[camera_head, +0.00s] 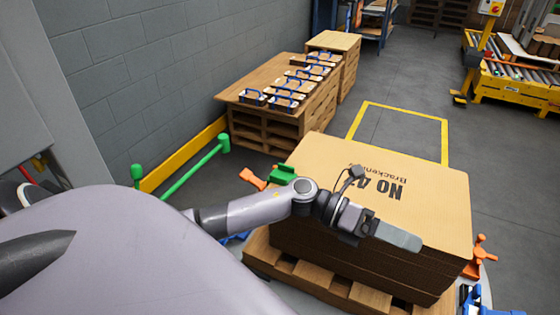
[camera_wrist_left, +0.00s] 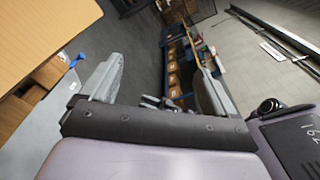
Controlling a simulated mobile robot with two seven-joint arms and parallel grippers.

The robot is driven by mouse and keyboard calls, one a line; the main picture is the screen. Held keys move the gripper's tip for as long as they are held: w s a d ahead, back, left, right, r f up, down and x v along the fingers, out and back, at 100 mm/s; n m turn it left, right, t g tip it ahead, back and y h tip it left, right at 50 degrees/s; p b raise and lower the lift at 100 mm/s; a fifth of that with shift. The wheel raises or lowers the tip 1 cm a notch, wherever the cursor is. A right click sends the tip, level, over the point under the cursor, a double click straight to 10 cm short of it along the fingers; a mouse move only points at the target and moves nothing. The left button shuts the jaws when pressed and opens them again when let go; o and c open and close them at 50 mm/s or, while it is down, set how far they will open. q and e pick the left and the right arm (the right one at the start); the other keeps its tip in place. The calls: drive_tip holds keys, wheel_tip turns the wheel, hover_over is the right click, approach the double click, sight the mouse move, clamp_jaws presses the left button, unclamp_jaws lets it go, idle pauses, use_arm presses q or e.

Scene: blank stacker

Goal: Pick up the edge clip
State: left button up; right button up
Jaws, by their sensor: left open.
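A small green clip-like piece (camera_head: 283,174) sits at the left edge of a stack of brown cardboard sheets (camera_head: 425,195); I cannot tell for sure whether it is the edge clip. My left gripper (camera_head: 402,237) is over the near right part of the stack, to the right of the green piece and apart from it. In the left wrist view the fingers of my left gripper (camera_wrist_left: 158,68) are spread with nothing between them. My right gripper is not in view.
The stack lies on a wooden pallet (camera_head: 312,281). Orange pieces stand at its left (camera_head: 252,179) and right (camera_head: 480,256). A green rail (camera_head: 195,170) runs at the left. Blue-handled boxes (camera_head: 284,102) stand on pallets behind.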

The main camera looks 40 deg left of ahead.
sight(280, 165)
use_arm(q)
drive_tip(key=w+a+f+m+g+y, duration=0.1)
drive_tip(key=a+m+y, duration=0.2)
drive_tip(key=a, duration=0.2)
drive_tip(key=w+a+f+m+g+y+b, duration=0.1)
drive_tip(key=w+a+m+y, duration=0.1)
drive_tip(key=a, duration=0.3)
drive_tip(key=w+a+f+m+g+y+b, duration=0.1)
drive_tip(key=a+m+y, duration=0.3)
drive_tip(key=a, duration=0.1)
drive_tip(key=shift+w+a+g+y, duration=0.15)
drive_tip(key=shift+g+y, duration=0.15)
drive_tip(key=a+y, duration=0.1)
drive_tip(key=a, duration=0.2)
drive_tip(key=a+r+y, duration=0.1)
drive_tip(key=a, duration=0.2)
drive_tip(key=a+r+y+b, duration=0.1)
drive_tip(key=a, duration=0.2)
drive_tip(key=shift+w+a+m+y, duration=0.1)
drive_tip(key=shift+w+m+y, duration=0.3)
drive_tip(key=s+a+r+y, duration=0.1)
drive_tip(key=a+r+y, duration=0.2)
drive_tip(key=a, duration=0.5)
drive_tip(key=shift+g, duration=0.4)
drive_tip(key=f, duration=0.4)
drive_tip(key=f+b, duration=0.1)
drive_tip(key=f, duration=0.1)
drive_tip(key=shift+s+d+f, duration=0.1)
drive_tip(key=shift+s, duration=0.15)
drive_tip(key=c, duration=1.1)
